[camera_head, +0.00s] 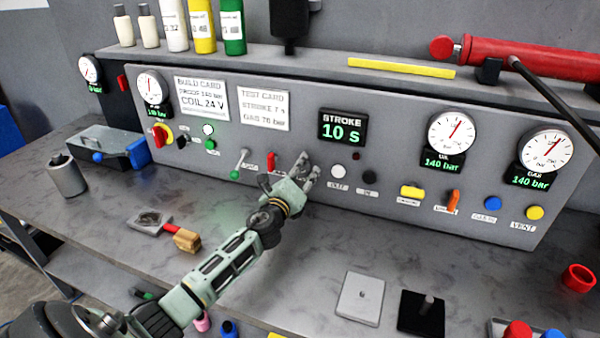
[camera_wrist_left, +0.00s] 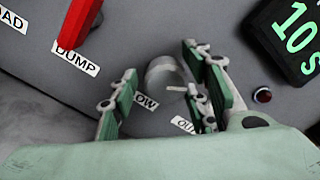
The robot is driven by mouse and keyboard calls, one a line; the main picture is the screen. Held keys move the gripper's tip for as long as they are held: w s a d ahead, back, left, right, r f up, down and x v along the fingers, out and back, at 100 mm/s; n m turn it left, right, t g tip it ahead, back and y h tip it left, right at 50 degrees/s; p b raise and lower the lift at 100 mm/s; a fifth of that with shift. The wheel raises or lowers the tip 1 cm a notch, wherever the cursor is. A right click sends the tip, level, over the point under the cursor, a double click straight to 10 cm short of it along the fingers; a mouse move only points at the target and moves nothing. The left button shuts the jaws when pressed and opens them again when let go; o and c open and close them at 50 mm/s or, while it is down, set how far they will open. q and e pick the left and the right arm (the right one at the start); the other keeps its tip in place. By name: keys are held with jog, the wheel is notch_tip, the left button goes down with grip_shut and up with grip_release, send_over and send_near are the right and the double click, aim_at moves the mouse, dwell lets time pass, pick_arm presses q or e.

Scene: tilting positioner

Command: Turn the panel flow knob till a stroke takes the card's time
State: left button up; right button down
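The flow knob (camera_wrist_left: 165,75) is a grey round knob on the grey panel (camera_head: 300,120), with a partly covered label ending in "OW" beside it. My left gripper (camera_head: 308,172) is at the panel front and hides the knob in the head view. In the left wrist view the left gripper (camera_wrist_left: 162,92) is open, with fingers either side of the knob and a visible gap at the left. The stroke display (camera_head: 342,128) reads 10 s. The test card (camera_head: 263,104) appears to read stroke 7 s. My right gripper is not in view.
A red lever (camera_head: 272,161) labelled DUMP and a grey lever (camera_head: 241,160) stand left of the knob. White (camera_head: 338,171) and black (camera_head: 369,178) buttons are to its right. Two plates (camera_head: 360,300) (camera_head: 420,318) lie in front.

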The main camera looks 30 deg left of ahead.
pick_arm(q)
jog(key=c, duration=0.9)
jog(key=shift+f, duration=0.1)
jog(key=shift+c, duration=0.2)
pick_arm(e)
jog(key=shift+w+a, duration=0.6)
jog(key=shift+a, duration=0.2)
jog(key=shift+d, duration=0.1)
